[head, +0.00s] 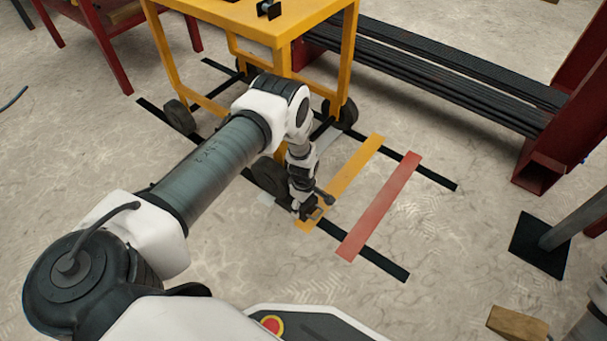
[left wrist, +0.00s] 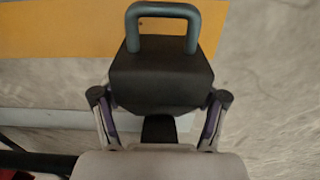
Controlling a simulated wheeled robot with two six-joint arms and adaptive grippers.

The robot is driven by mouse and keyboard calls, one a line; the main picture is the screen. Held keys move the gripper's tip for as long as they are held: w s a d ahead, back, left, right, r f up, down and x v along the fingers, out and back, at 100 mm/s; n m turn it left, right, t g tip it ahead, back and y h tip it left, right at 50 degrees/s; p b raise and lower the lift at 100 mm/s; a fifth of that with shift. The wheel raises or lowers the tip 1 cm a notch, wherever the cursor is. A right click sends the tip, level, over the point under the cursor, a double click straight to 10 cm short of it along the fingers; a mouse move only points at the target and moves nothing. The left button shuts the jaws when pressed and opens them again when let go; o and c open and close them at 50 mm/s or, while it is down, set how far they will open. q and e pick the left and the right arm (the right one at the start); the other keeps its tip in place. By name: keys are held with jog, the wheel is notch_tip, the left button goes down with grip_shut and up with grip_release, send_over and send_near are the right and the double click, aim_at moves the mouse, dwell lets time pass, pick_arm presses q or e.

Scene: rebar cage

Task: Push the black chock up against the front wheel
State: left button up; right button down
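The black chock (left wrist: 160,78) with its grey-green loop handle fills the middle of the left wrist view. My left gripper (left wrist: 160,97) has one finger against each side of it. In the head view the left gripper (head: 304,204) points down low over the floor, and the chock's handle (head: 316,212) shows at its tip, near the yellow floor strip. The cart's near front wheel (head: 266,176) is just left of the gripper, partly behind my arm. The wrist blocks the head view of any gap between chock and wheel. My right gripper is out of view.
The yellow cart (head: 345,55) stands over black floor rails. A yellow strip (head: 355,167) and a red strip (head: 382,205) cross the rails to the right. A red rack with dark bars (head: 450,75) stands behind. A wooden block (head: 517,323) lies lower right. Floor between is clear.

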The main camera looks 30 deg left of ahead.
pick_arm(q)
jog(key=c, duration=0.3)
jog(key=o, duration=1.6)
notch_tip(320, 180, up, 11)
jog(key=shift+r, duration=0.5)
